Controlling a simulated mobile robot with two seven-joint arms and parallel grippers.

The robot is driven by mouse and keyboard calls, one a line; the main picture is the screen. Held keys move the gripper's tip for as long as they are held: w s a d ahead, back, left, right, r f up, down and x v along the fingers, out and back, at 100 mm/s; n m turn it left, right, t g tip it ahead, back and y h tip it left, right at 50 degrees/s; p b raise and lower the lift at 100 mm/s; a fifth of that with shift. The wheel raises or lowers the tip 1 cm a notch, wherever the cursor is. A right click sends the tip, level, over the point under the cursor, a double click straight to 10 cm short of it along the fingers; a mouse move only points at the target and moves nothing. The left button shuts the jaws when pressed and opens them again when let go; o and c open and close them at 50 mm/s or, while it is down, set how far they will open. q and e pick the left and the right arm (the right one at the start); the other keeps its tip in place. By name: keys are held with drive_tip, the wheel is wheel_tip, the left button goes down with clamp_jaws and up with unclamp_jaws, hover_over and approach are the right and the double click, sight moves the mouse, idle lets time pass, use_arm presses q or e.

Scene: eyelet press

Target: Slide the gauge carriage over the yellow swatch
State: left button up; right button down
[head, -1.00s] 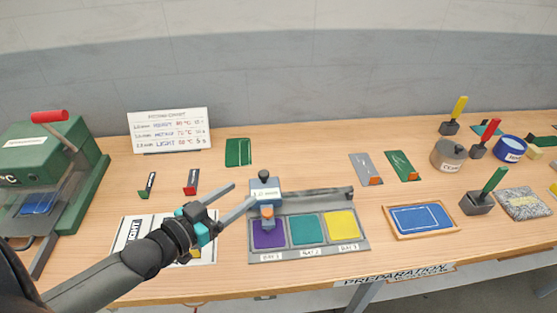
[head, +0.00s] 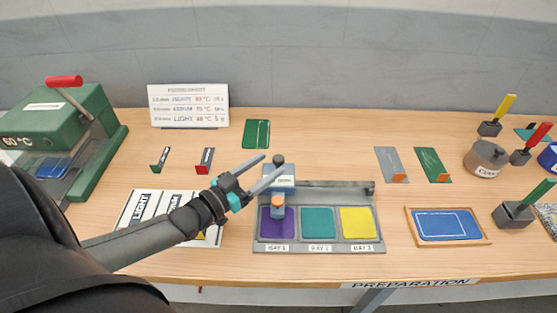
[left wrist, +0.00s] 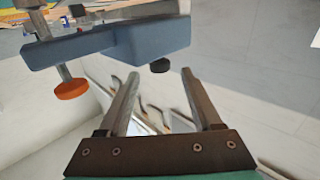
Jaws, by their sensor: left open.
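The gauge carriage (head: 283,181) is a blue-grey block with a black knob on top and an orange foot in front. It sits at the left end of the rail, over the purple swatch (head: 276,226). The yellow swatch (head: 357,223) is at the right end of the tray, past a teal one (head: 319,223). My left gripper (head: 274,165) is open, its fingertips beside the carriage knob. In the left wrist view, the black knob (left wrist: 160,66) shows just beyond and between the open fingertips (left wrist: 160,75); contact cannot be told. My right gripper is not in view.
The rail (head: 335,188) runs along the back of the swatch tray (head: 318,248), clear right of the carriage. A green press (head: 62,130) stands at left. A blue framed panel (head: 447,225) lies right of the tray. A chart (head: 188,106) stands behind.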

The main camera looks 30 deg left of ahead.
sight(274, 161)
use_arm(q)
drive_tip(key=shift+x, duration=2.25)
drive_tip(key=shift+c, duration=0.4)
clamp_jaws()
